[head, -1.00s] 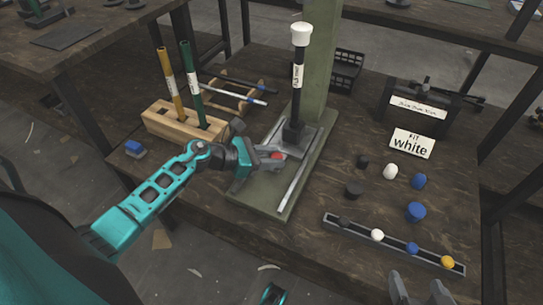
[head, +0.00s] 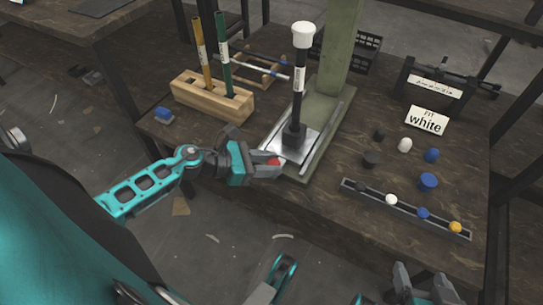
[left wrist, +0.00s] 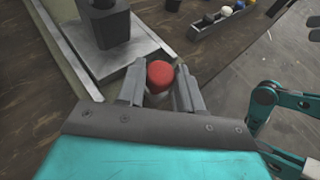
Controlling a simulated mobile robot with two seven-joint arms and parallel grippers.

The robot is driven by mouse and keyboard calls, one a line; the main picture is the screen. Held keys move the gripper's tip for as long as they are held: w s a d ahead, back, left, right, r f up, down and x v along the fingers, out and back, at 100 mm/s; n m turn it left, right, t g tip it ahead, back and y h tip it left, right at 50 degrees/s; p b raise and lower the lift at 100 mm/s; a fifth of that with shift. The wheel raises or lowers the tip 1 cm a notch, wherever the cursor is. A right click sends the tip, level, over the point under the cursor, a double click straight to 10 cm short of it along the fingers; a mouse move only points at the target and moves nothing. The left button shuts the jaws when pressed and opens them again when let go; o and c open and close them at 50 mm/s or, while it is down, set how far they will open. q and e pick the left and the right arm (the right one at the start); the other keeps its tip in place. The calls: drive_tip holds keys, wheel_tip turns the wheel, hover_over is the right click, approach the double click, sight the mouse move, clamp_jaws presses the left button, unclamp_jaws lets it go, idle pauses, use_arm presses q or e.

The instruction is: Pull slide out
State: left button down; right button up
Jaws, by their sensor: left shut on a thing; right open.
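The slide is a bright metal plate (head: 270,143) on the green press base (head: 318,158), carrying a black block (head: 293,137) with an upright black rod (head: 299,88) and white cap (head: 303,35). Its red knob (head: 274,161) is at the front end. My left gripper (head: 270,168) is shut on the red knob, which also shows between the fingers in the left wrist view (left wrist: 160,75). The slide lies toward the front of the base, with the rod clear of the green post (head: 340,50). My right gripper (head: 425,285) is open and empty at the bottom right.
A wooden block (head: 212,96) with a yellow and a green rod stands left of the press. A "FIT white" sign (head: 426,121), loose caps and a grey cap rail (head: 405,207) lie to the right. The table's front edge is just below my left gripper.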

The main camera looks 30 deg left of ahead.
use_arm(q)
drive_tip(key=shift+s, duration=0.6)
use_arm(e)
drive_tip(key=shift+s, duration=0.25)
use_arm(q)
drive_tip(key=shift+s+f, duration=0.1)
drive_tip(key=shift+s, duration=0.05)
use_arm(e)
drive_tip(key=shift+r, duration=0.15)
use_arm(q)
drive_tip(key=c, duration=0.8)
unclamp_jaws()
drive_tip(key=shift+s, duration=0.1)
